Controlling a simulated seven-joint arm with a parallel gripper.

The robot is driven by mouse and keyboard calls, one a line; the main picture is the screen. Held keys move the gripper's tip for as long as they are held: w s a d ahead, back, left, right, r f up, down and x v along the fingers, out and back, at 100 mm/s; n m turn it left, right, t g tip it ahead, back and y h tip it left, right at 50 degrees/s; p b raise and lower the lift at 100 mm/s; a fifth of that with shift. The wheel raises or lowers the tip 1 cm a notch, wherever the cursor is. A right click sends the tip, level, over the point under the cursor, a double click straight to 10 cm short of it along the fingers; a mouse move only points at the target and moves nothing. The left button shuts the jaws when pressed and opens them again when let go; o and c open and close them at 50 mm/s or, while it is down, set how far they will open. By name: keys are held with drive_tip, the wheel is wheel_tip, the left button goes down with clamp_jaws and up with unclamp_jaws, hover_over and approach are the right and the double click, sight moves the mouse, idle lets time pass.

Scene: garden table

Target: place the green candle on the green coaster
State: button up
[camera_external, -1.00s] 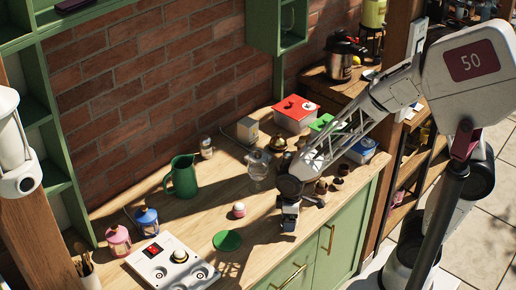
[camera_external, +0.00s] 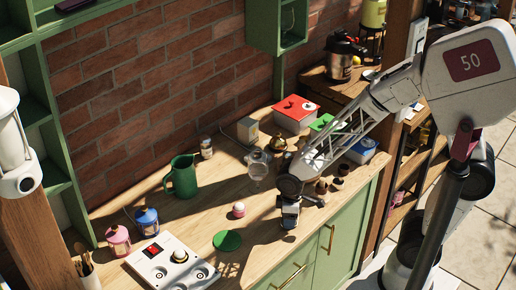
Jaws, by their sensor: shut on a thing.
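The green coaster (camera_external: 227,241) is a flat green disc lying on the wooden counter, left of my gripper and near the front edge. Nothing stands on it. My gripper (camera_external: 289,223) points down close to the counter's front edge, to the right of the coaster. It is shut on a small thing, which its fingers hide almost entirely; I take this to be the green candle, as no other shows. Its colour and any gap to the counter are too small to tell.
A small pink-and-white item (camera_external: 238,209) stands between gripper and coaster, slightly farther back. A green pitcher (camera_external: 182,177), a glass vessel (camera_external: 257,168) and small dark cups (camera_external: 337,182) stand around. A white device (camera_external: 160,277) lies left of the coaster.

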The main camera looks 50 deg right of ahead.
drive_tip(key=shift+r, duration=0.45)
wheel_tip(320, 180, up, 3)
drive_tip(key=shift+s+f, duration=0.1)
drive_tip(key=shift+f, duration=0.05)
drive_tip(key=s+d, duration=0.3)
drive_tip(key=s, duration=0.4)
drive_tip(key=s+d+r, duration=0.1)
drive_tip(key=s+d, duration=0.1)
drive_tip(key=s, duration=0.5)
drive_tip(key=shift+s+d+r, duration=0.15)
drive_tip(key=shift+s+d, duration=0.15)
drive_tip(key=shift+d, duration=0.1)
drive_tip(key=shift+a, duration=0.1)
drive_tip(key=w+a, duration=0.4)
drive_tip(key=a, duration=0.1)
drive_tip(key=w+a, duration=0.3)
drive_tip(key=a, duration=0.3)
drive_tip(key=w+a+r, duration=0.1)
drive_tip(key=w+a, duration=0.3)
drive_tip(key=a, duration=0.1)
drive_tip(key=shift+w+a, duration=0.3)
drive_tip(key=shift+w, duration=0.05)
hover_over(227, 240)
drive_tip(key=shift+f, duration=0.8)
